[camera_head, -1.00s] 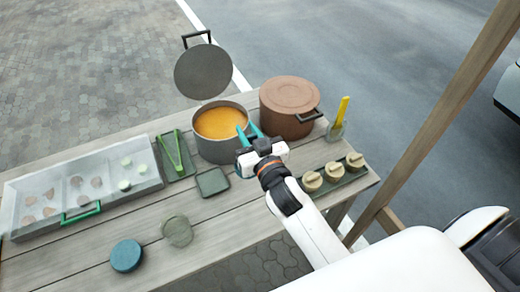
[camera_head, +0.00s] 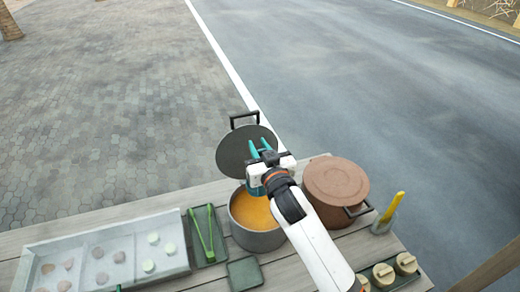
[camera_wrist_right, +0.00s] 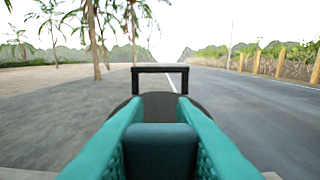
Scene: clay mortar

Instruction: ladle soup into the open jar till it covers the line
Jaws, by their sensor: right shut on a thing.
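My right gripper (camera_head: 261,147) has teal fingers and is above the soup pot, in front of the dark lid. Teal also shows just below the gripper in the head view (camera_head: 256,189); no ladle bowl can be made out. The grey pot (camera_head: 257,241) holds orange soup (camera_head: 252,212), partly hidden by my arm. The open jar and its line cannot be made out in the current views.
A brown lidded pot (camera_head: 336,180) stands right. Also there are a yellow-handled utensil (camera_head: 393,206), beige-lidded jars (camera_head: 383,274), green tongs (camera_head: 202,235), a small green tray (camera_head: 245,273) and a food tray (camera_head: 183,257).

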